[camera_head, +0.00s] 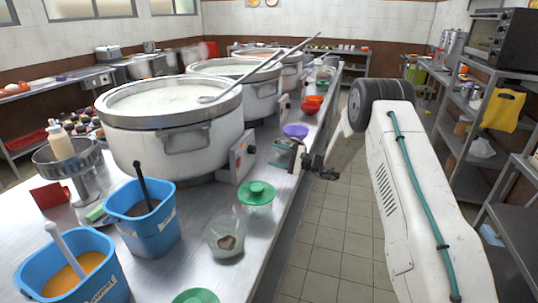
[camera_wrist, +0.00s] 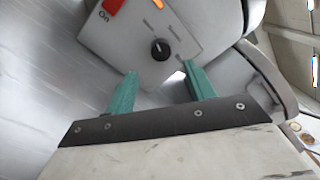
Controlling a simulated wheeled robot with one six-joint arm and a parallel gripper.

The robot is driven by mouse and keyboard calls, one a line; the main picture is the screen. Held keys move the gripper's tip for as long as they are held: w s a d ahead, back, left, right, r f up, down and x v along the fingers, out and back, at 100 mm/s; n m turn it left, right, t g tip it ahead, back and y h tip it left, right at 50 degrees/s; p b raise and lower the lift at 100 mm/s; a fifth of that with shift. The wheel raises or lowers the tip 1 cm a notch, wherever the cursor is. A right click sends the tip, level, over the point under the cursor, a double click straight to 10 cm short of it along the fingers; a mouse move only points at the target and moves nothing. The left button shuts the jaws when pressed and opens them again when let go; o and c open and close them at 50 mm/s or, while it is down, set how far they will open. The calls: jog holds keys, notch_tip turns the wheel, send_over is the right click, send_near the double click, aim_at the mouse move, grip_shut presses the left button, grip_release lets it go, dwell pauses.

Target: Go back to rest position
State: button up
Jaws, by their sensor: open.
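My gripper (camera_head: 293,152) is at the counter's right edge in the head view, beside the control box of the nearest stockpot. In the wrist view its two green fingers (camera_wrist: 160,88) are apart with nothing between them. Beyond the fingertips is the grey control box (camera_wrist: 140,35) with a black knob, a red switch and an orange light; whether the fingers touch it I cannot tell. The nearest stockpot (camera_head: 180,150) is large, white and full of pale congee, with a long ladle (camera_head: 265,65) resting across it.
The steel counter (camera_head: 190,270) holds blue buckets (camera_head: 145,232), a green-lidded jar (camera_head: 257,203), a glass bowl (camera_head: 224,236), a purple bowl (camera_head: 296,131) and red bowls (camera_head: 311,104). Metal shelves (camera_head: 470,180) stand at the right. The tiled floor (camera_head: 335,225) between is clear.

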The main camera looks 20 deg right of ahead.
jog(key=shift+s+d, duration=0.1)
jog(key=shift+d, duration=0.1)
jog(key=shift+r, duration=0.1)
jog(key=s+a+r+n+g+h, duration=0.1)
jog(key=s+a+r+n+g, duration=0.3)
jog(key=s+a+r, duration=0.35)
jog(key=s+a+r+n+g, duration=0.3)
jog(key=s+a+r+g, duration=0.15)
jog(key=s+r, duration=0.5)
jog(key=s+r+n+g+h, duration=0.1)
jog(key=s+r+n+h, duration=0.15)
jog(key=s, duration=0.55)
jog(key=s+r+n+g+h, duration=0.1)
jog(key=s+r+g+h, duration=0.15)
jog(key=s, duration=0.45)
jog(key=s+d+f+n+t+h, duration=0.1)
jog(key=s+d+h, duration=0.3)
jog(key=s, duration=0.8)
jog(key=s+d+f+n+t+h, duration=0.1)
jog(key=s+d+h, duration=0.3)
jog(key=s, duration=0.9)
jog(key=shift+n+h, duration=0.3)
jog(key=shift+n, duration=0.15)
jog(key=shift+d, duration=0.1)
